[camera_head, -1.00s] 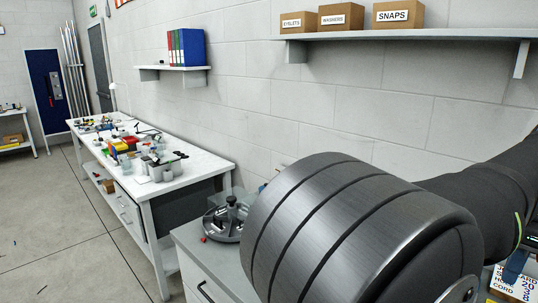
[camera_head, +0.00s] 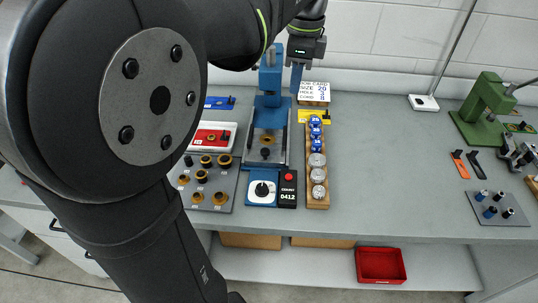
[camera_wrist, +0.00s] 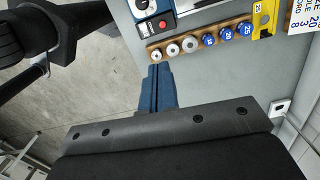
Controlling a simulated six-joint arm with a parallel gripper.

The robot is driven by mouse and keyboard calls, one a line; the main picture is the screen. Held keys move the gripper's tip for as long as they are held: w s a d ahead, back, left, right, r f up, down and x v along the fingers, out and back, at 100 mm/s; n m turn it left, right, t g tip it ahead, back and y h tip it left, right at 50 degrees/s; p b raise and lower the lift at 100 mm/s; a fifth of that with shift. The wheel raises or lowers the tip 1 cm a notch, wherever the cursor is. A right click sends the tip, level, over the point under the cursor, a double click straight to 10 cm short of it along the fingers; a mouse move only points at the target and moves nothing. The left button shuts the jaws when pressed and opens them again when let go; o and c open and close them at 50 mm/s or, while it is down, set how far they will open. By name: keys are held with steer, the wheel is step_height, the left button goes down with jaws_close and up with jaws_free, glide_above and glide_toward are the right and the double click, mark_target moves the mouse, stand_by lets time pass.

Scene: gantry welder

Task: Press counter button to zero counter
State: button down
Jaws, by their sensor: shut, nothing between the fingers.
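The counter (camera_head: 287,197) is a small black box on the bench, with a red button (camera_head: 289,177) on top and a display reading 0412. In the wrist view the counter (camera_wrist: 158,28) is near the top edge, its red button (camera_wrist: 162,24) uncovered. My gripper (camera_head: 296,84) has blue fingers and is shut and empty. In the head view it is farther back than the counter, near the job card. In the wrist view its fingertips (camera_wrist: 159,67) point toward the wooden rack and the counter beyond it, apart from the button.
A wooden rack (camera_head: 312,170) of blue and silver round pieces stands right of the counter. A blue press (camera_head: 270,85) and a white dial on a blue base (camera_head: 262,191) are close by. A job card (camera_head: 314,92) stands behind. Bare bench (camera_head: 390,150) lies to the right.

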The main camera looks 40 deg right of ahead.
step_height(320, 180, down, 10)
steer(key=m+t+y, duration=0.2)
steer(key=m+t, duration=0.1)
steer(key=m, duration=0.2)
steer(key=m+t, duration=0.4)
steer(key=m, duration=0.3)
glide_above(289, 178)
step_height(289, 178, down, 8)
steer(key=shift+s+d+f+m+t+y, duration=0.3)
steer(key=shift+d+f+m+t, duration=0.1)
steer(key=shift+f+m+t, duration=0.15)
steer(key=shift+f, duration=4.35)
steer(key=shift+f, duration=0.4)
